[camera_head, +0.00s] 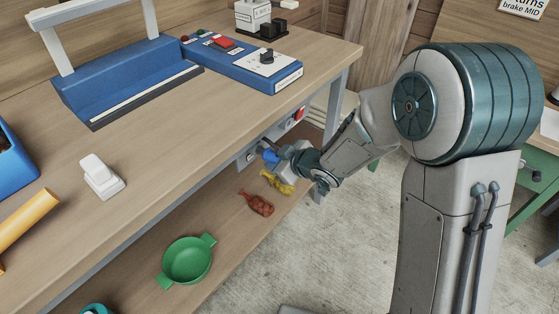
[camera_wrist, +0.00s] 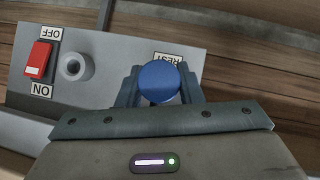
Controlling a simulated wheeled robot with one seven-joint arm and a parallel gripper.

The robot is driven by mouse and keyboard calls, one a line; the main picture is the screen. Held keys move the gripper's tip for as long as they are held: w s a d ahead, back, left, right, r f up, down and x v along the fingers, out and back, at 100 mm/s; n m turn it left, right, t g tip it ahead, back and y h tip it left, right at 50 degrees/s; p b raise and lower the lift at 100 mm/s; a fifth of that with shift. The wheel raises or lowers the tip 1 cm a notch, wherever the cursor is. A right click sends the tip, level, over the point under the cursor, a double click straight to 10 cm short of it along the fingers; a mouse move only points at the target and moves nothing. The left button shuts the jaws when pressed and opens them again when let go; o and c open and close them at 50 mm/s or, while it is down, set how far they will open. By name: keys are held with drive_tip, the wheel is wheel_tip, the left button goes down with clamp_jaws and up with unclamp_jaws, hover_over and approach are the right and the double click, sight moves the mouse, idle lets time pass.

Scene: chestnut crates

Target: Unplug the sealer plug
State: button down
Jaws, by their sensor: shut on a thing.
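The blue sealer plug (camera_wrist: 159,82) sits between the fingers of my gripper (camera_wrist: 160,92) in the wrist view. My gripper is shut on it, and the plug (camera_head: 270,156) also shows at the table's front edge in the head view. Behind it is a grey panel (camera_wrist: 120,50) with a label reading REST, partly covered by the plug. A round grey socket (camera_wrist: 75,67) with nothing in it stands left of the plug. Whether the plug touches the panel is hidden. The blue sealer (camera_head: 120,80) stands on the table top.
A red switch (camera_wrist: 38,59) between OFF and ON labels is beside the socket. A control box (camera_head: 243,62) is on the table. Bare floor lies right of the shelf.

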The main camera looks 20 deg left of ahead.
drive_tip(key=shift+w+a, duration=0.25)
drive_tip(key=shift+a, duration=0.35)
drive_tip(key=shift+w+a, duration=0.25)
drive_tip(key=shift+a, duration=0.35)
drive_tip(key=c, duration=0.9)
unclamp_jaws()
